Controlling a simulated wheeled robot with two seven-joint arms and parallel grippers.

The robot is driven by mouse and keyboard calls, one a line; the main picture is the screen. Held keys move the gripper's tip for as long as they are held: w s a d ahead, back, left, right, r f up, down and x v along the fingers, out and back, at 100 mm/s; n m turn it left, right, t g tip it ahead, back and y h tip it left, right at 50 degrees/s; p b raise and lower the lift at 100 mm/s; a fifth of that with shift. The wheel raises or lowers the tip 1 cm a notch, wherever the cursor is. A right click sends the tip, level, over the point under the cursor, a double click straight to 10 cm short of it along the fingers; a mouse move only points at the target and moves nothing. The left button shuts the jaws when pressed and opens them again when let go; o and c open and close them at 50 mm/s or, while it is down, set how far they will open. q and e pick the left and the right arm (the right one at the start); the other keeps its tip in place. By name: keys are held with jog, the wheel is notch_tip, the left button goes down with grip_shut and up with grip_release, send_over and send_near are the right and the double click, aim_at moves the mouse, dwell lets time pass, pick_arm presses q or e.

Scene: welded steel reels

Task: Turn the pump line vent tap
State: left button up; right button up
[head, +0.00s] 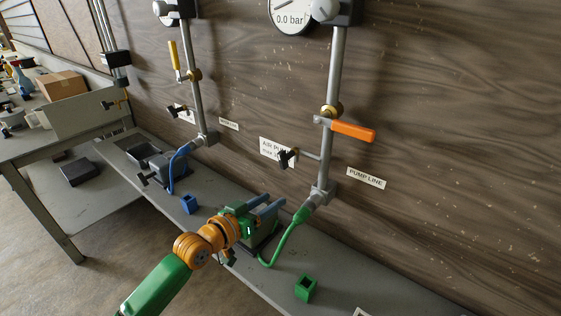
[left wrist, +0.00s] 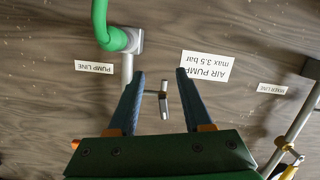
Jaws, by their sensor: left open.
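The pump line is a grey upright pipe (head: 333,95) beside the PUMP LINE label (head: 366,178). A small dark T-handled tap (head: 288,158) sticks out on a short side branch, left of the pipe; I take it as the vent tap. It also shows in the left wrist view (left wrist: 164,101), between the fingers in the picture. An orange lever (head: 353,131) sits higher on the same pipe. My left gripper (head: 279,204) is open, its blue fingers below the tap in the head view and apart from it; the gap in depth is unclear. My right gripper is out of view.
A green hose (head: 290,237) runs from the pipe's foot to near my left gripper. A green square block (head: 305,288) and a blue block (head: 189,204) stand on the grey bench (head: 345,265). A second pipe with a yellow lever (head: 174,55) stands left.

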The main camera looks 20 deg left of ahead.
pick_arm(q)
jog(key=t, duration=0.2)
send_near(280, 161)
jog(key=shift+n+h, duration=0.3)
jog(key=x, duration=0.4)
jog(key=shift+w+r, duration=0.15)
jog(key=shift+w, duration=0.3)
jog(key=x, duration=0.6)
jog(key=shift+w+f, duration=0.1)
jog(key=shift+f, duration=0.15)
grip_shut()
